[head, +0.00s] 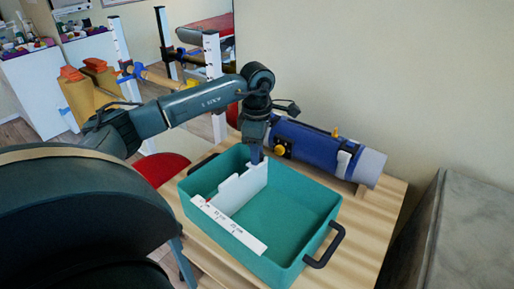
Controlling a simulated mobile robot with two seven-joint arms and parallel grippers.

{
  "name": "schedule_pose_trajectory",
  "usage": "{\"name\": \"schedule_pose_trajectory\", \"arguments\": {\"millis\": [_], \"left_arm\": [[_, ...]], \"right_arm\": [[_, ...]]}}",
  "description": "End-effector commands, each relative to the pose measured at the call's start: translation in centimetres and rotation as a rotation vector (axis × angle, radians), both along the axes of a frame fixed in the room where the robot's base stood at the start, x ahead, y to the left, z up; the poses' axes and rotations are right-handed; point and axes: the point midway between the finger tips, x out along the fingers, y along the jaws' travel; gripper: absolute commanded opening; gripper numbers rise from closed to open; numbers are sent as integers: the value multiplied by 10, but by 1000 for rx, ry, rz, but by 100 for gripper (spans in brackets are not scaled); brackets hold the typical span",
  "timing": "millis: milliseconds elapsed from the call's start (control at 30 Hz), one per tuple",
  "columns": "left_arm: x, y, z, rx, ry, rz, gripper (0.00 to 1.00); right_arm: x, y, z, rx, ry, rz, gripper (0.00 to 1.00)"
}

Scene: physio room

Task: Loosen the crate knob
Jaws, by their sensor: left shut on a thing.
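The teal crate (325,205) stands open on a wooden table. A white divider (243,190) stands inside it. A white scale strip (232,228) with a small red mark runs along the near rim. My left gripper (256,157) points down at the far rim, by the far end of the divider. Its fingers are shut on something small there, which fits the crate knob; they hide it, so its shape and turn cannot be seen. My right gripper is out of view.
The crate's black handle (327,248) sticks out at the front right. Bare table (372,225) shows at the right. A grey padded block (465,240) stands beyond it.

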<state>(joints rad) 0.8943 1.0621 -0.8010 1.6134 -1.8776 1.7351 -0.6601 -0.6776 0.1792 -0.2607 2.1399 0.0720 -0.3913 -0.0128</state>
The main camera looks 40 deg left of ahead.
Motion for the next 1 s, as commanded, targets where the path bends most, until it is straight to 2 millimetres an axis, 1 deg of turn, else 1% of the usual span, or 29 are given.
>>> {"name": "schedule_pose_trajectory", "arguments": {"millis": [400, 1000], "left_arm": [[0, 0, 1, 0, -2, 395, 9], [0, 0, 1, -1, -2, 965, 9]], "right_arm": [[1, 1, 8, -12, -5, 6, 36], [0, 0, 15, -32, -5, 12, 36]]}}
